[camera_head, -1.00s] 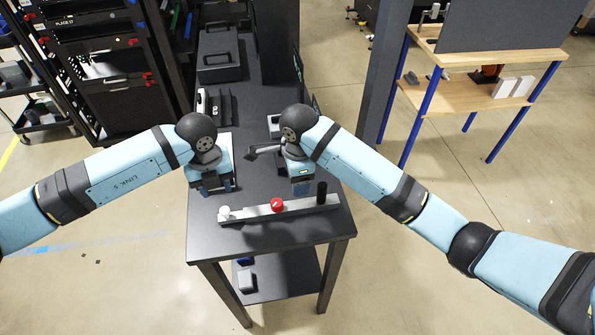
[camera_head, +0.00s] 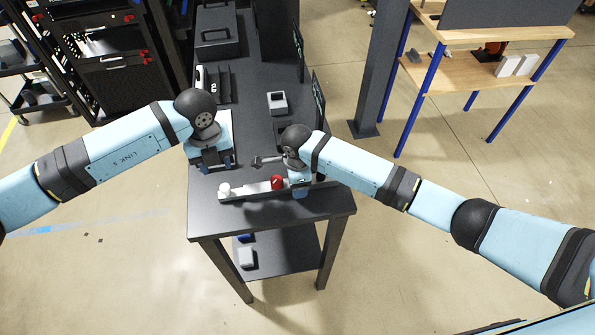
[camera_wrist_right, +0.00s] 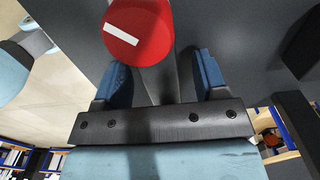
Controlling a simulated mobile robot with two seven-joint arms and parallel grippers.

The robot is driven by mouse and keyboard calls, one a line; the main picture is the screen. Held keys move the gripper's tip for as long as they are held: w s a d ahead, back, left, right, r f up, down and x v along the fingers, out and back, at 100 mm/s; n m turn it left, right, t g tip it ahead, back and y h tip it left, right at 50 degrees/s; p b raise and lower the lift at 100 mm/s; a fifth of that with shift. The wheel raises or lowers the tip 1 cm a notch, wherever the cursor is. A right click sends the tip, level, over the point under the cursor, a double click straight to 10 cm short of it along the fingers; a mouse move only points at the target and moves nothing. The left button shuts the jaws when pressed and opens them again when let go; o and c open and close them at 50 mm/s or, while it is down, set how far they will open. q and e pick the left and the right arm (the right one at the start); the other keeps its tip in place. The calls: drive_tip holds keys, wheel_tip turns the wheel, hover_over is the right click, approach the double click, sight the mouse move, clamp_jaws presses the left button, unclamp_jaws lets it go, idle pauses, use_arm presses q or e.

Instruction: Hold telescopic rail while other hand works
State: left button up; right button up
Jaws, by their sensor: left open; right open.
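The telescopic rail (camera_head: 250,189) is a long grey bar lying across the near part of the black table. My right gripper (camera_head: 300,192) is over the rail just right of the red knob. In the right wrist view, the blue fingers (camera_wrist_right: 160,78) are open on either side of the grey rail (camera_wrist_right: 158,88), with the red knob (camera_wrist_right: 137,30) just beyond. My left gripper (camera_head: 216,168) is open, behind the rail's left end.
The black table (camera_head: 270,212) has bare room in front of the rail. A small grey box (camera_head: 278,103) and a dark case (camera_head: 217,40) stand further back. A dark post (camera_head: 382,70) rises right of the table. A black rack (camera_head: 110,60) stands at the left.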

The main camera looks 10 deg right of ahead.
drive_tip(key=shift+f, duration=0.3)
clamp_jaws()
use_arm(q)
drive_tip(key=shift+r, duration=0.15)
idle(0.3)
drive_tip(key=shift+o, duration=0.2)
idle(0.7)
